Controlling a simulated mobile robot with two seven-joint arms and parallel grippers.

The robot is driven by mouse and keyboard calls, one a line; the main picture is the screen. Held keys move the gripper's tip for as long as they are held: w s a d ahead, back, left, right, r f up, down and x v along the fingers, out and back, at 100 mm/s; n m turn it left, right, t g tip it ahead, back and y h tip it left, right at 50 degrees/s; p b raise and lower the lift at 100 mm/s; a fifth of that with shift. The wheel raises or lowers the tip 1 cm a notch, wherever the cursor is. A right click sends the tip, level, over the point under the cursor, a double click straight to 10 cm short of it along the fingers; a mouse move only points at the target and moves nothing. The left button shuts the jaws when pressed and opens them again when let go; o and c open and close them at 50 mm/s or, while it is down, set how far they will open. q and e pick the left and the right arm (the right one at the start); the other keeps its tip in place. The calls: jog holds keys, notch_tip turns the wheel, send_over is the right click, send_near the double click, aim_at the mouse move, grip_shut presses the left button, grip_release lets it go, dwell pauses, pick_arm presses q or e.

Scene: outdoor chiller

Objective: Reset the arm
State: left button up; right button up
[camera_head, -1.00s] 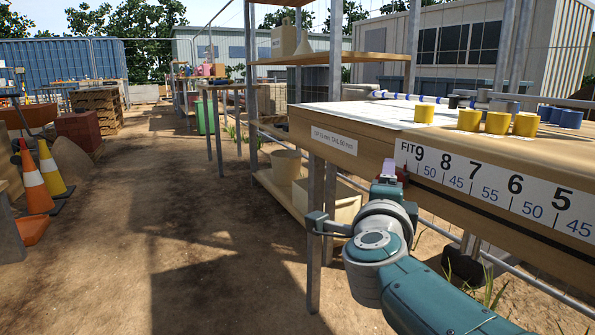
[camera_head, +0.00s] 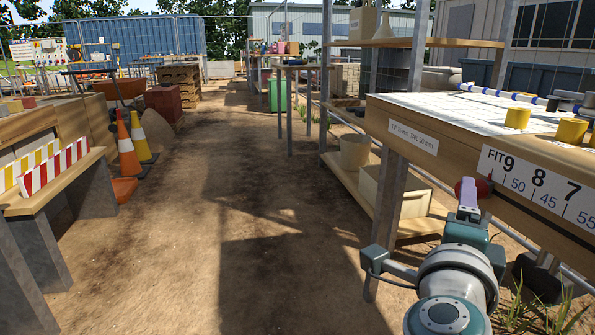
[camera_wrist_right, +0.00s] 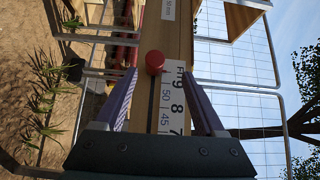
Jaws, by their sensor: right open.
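My right arm comes in at the lower right of the head view. Its gripper (camera_head: 468,200) points away from me at the front edge of the workbench (camera_head: 450,152). In the right wrist view the two fingers of the gripper (camera_wrist_right: 158,82) are spread apart with nothing between them. A red rounded knob (camera_wrist_right: 155,62) shows ahead of the fingertips beside the number strip, apart from them as far as I can tell. It also shows in the head view (camera_head: 480,186), partly behind the gripper. My left gripper is not in view.
Yellow cups (camera_head: 517,117) stand on the workbench. A shelf with a beige bucket (camera_head: 354,151) is left of it. A bare dirt path (camera_head: 235,190) runs down the middle. Orange traffic cones (camera_head: 127,155) and a bench with striped boards (camera_head: 55,168) line the left side.

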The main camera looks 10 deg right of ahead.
jog(key=a+r+n+t+y+p, duration=0.25)
jog(key=r+n+y+p, duration=0.2)
jog(key=r, duration=0.25)
jog(key=a+r+n+t+y+p, duration=0.1)
jog(key=a+r+n+y+p, duration=0.2)
jog(key=r+n+p, duration=0.3)
jog(key=s+a+r+n+g+y+p, duration=0.4)
jog(key=s+a+r+n+y+p, duration=0.25)
jog(key=r+n+p, duration=0.35)
jog(key=s+d+r+n+g+h+p, duration=0.15)
jog(key=s+r+n+g+p, duration=0.35)
jog(key=s+p, duration=0.55)
jog(key=s+d+r+n+g+h+p, duration=0.1)
jog(key=s+d+r+n+g+p, duration=0.1)
jog(key=s+r+g+p, duration=0.65)
notch_tip(320, 180, up, 33)
jog(key=s+t+p, duration=0.2)
jog(key=t+p, duration=0.1)
jog(key=p, duration=3.4)
jog(key=shift+r, duration=0.2)
jog(key=shift+s, duration=0.1)
